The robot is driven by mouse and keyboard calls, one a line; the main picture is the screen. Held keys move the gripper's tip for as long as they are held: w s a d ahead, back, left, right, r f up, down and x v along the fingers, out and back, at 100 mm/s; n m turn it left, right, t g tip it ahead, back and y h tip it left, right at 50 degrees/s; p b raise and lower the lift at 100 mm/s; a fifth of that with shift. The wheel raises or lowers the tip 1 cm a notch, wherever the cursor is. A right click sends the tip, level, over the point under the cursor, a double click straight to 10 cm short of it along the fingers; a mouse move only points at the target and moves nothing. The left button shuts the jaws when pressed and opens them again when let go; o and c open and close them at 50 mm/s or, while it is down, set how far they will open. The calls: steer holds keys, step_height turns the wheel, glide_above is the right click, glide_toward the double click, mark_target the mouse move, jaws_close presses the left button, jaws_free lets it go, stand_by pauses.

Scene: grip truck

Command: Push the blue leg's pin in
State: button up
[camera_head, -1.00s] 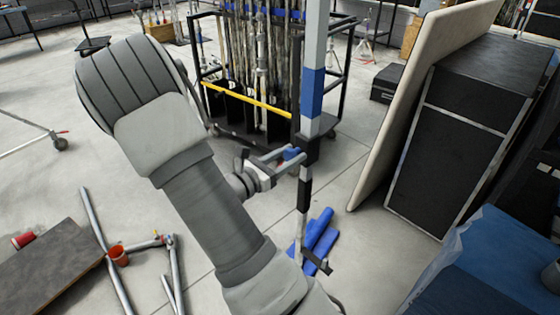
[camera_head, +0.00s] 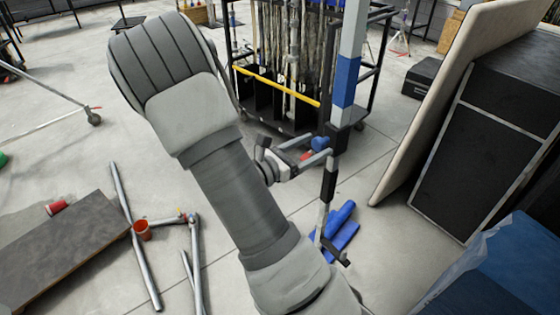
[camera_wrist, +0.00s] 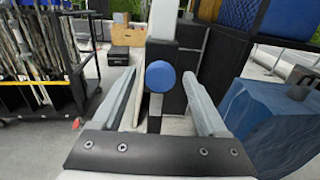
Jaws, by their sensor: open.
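The leg (camera_head: 345,82) stands upright as a grey pole with a blue band and a black collar (camera_head: 338,136) below it. The round blue knob of its pin (camera_head: 320,143) sticks out from the collar toward my gripper (camera_head: 312,155). In the wrist view the knob (camera_wrist: 160,76) sits centred between the two finger tips, with space on both sides. My gripper (camera_wrist: 158,88) is open and holds nothing. The wrist view does not show clearly how far the knob lies beyond the tips. The pin's shaft is hidden behind the knob.
A black rack of poles with a yellow bar (camera_head: 275,85) stands behind the leg. A tan board (camera_head: 435,110) leans on a black case (camera_head: 480,150) at the right.

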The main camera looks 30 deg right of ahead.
steer(key=s+a, duration=0.1)
steer(key=a, duration=1.4)
steer(key=shift+p, duration=0.3)
steer(key=shift+s, duration=0.1)
steer(key=s+r+m+g+y+p, duration=0.2)
steer(key=s+r+m+g+y, duration=0.25)
steer(key=s+m+y, duration=0.6)
steer(key=s+a+r+m+t+y+p, duration=0.2)
steer(key=a+r+m+t+y, duration=0.5)
steer(key=r, duration=0.5)
steer(key=shift+a+m+t, duration=0.65)
steer(key=shift+a+t, duration=0.3)
steer(key=shift+a, duration=0.45)
steer(key=shift+y, duration=0.25)
